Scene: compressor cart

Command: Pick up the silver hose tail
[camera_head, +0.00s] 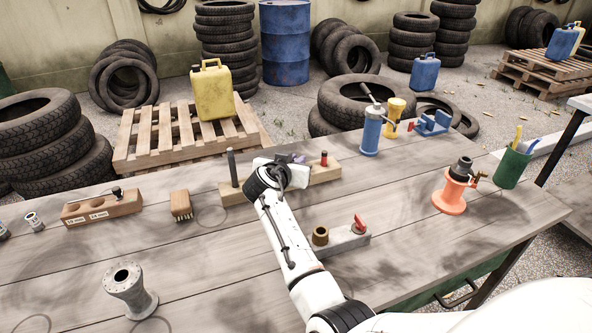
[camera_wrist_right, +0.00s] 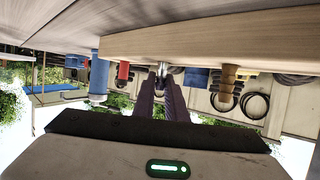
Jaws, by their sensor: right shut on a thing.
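My right gripper (camera_head: 292,162) is over the middle of a long wooden block (camera_head: 238,194) on the bench. In the right wrist view, its two dark fingers (camera_wrist_right: 161,80) are closed together. A small silver piece (camera_wrist_right: 163,68), which looks like the silver hose tail, shows between the fingertips, right by the edge of the block (camera_wrist_right: 200,40). In the head view the gripper and wrist hide it. I cannot tell whether it still touches the block. My left gripper is not in view.
A dark post (camera_head: 231,167) and a red fitting (camera_head: 324,158) stand on the block's ends. Nearby are a brush (camera_head: 181,205), a grey block with a brass ring (camera_head: 346,240), a blue cylinder (camera_head: 371,134) and an orange stand (camera_head: 450,195). A grey spool (camera_head: 130,290) stands front left.

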